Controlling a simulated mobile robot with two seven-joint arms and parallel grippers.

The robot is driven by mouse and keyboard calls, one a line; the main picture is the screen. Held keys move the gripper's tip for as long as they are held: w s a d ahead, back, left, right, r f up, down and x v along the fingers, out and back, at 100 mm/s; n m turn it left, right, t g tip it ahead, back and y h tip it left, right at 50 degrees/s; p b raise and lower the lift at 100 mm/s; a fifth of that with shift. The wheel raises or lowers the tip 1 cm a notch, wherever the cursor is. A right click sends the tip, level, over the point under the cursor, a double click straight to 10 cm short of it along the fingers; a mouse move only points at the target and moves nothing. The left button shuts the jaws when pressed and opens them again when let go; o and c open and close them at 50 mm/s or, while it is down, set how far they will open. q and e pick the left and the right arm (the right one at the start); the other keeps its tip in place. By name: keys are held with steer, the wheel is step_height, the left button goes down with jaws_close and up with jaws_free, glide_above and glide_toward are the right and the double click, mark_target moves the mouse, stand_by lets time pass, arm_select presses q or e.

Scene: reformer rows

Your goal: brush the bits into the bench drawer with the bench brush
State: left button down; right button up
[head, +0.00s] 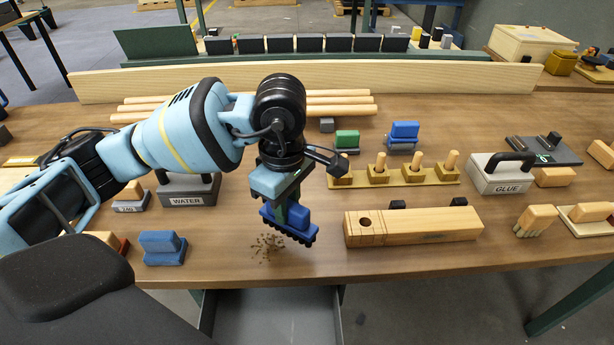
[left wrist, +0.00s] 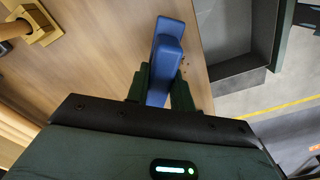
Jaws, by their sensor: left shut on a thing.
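My left gripper (head: 284,203) is shut on the blue bench brush (head: 300,222) and holds it, bristles down, near the bench's front edge. The left wrist view shows the blue brush (left wrist: 167,50) between the dark green fingers (left wrist: 162,80). The small brown bits (head: 266,247) lie scattered on the bench just left of and in front of the brush. A few show beside the brush in the left wrist view. The grey drawer (head: 275,318) stands open below the front edge; it also shows in the left wrist view (left wrist: 240,64). My right gripper is not in view.
A slotted wooden block (head: 415,226) lies right of the brush, with a rack of wooden-handled tools (head: 400,178) behind it. A blue block-like item (head: 162,247) and the WATER caddy (head: 188,190) are to the left. The front strip around the bits is clear.

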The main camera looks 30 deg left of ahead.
arm_select(q)
steer(key=m, duration=0.4)
steer(key=shift+d, duration=0.25)
steer(key=m, duration=0.4)
steer(key=shift+d+f, duration=0.1)
steer(key=shift+d, duration=0.1)
steer(key=m, duration=0.5)
steer(key=shift+w+d+f+m, duration=0.1)
steer(key=shift+d+m, duration=0.15)
steer(key=shift+m, duration=0.05)
steer(key=m, duration=0.3)
steer(key=shift+d+m, duration=0.15)
steer(key=shift+m, duration=0.15)
steer(key=shift+f, duration=0.1)
